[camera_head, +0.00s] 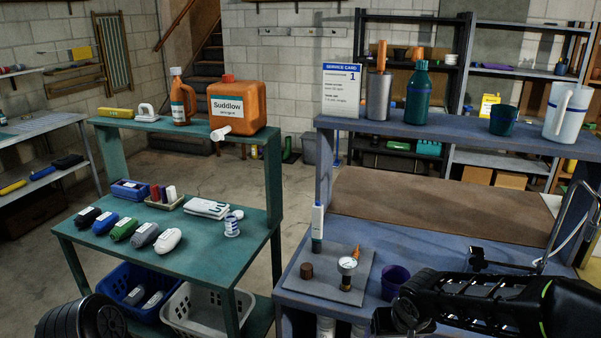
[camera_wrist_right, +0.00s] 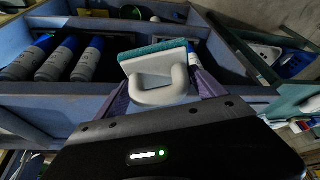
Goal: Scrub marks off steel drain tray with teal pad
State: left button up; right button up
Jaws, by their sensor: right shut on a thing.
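The teal pad (camera_wrist_right: 153,50) has a white backing with a looped white handle (camera_wrist_right: 160,85). In the right wrist view my right gripper (camera_wrist_right: 163,88) is shut on it, with a finger on either side of the handle. In the head view my right arm reaches in from the lower right, and its jaws and the pad are hidden or below the frame. A flat grey plate (camera_head: 297,284) lies on the blue bench. My left gripper is not in view.
White bottles with blue caps (camera_wrist_right: 84,60) stand under the bench. A green table (camera_head: 190,242) with several small items is at left.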

jog(key=shift+a, duration=0.1)
jog(key=a, duration=1.2)
jog(key=shift+a, duration=0.3)
